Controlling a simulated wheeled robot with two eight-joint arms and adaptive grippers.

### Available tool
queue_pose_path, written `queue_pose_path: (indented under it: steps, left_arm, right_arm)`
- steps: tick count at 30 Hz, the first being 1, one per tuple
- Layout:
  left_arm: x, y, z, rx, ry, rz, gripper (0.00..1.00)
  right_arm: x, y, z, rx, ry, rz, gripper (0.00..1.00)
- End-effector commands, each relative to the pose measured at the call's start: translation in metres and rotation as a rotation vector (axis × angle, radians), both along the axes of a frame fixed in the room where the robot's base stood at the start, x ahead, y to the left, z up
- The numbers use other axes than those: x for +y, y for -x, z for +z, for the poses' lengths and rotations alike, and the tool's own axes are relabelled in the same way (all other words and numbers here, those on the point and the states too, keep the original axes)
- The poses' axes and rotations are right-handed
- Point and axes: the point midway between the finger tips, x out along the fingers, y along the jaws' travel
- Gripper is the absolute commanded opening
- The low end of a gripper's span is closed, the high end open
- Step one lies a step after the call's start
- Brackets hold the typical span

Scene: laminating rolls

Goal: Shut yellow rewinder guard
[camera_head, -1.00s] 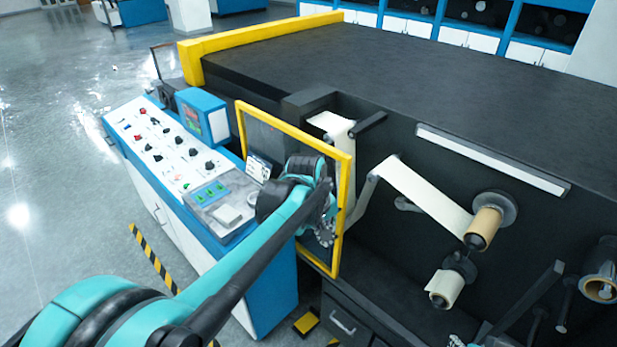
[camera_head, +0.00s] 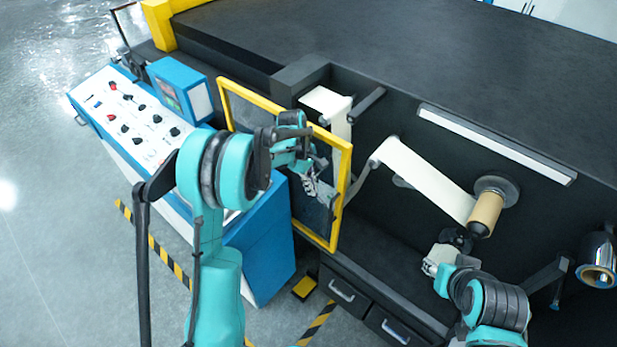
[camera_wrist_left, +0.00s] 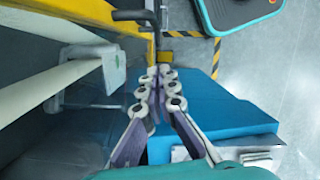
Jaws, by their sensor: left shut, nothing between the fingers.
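The yellow rewinder guard (camera_head: 344,190) is a yellow-framed clear panel standing out at an angle from the black machine's front. My left gripper (camera_head: 314,190) shows in front of or against its panel in the head view; contact cannot be told. In the left wrist view the left gripper's fingertips (camera_wrist_left: 159,72) are together with nothing between them, beside a yellow frame edge (camera_wrist_left: 142,58).
A blue-and-white control console (camera_head: 150,130) stands left of the guard. A cream web runs to a brown roll (camera_head: 486,212) on the machine face (camera_head: 420,220). A silver roller (camera_head: 597,262) is at right. Drawers (camera_head: 345,295) lie below. Floor at far left is clear.

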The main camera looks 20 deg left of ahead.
Motion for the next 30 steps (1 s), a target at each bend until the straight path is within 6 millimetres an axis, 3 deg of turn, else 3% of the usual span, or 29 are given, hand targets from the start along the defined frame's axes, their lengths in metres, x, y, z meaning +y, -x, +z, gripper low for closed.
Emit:
queue_pose_path:
  steps: [3,12,30]
  left_arm:
    - [-0.006,0.001,-0.025,0.0,0.0,-0.001,0.0]
    - [-0.042,0.008,-0.022,0.0,0.0,-0.002,0.0]
    - [-0.054,0.006,-0.023,-0.001,0.0,-0.003,0.0]
  right_arm:
    - [0.0,0.0,-0.002,0.0,0.0,0.0,0.4]
    - [0.0,0.0,0.001,0.0,0.0,0.0,0.4]
    - [0.0,0.0,-0.001,0.0,0.0,0.0,0.4]
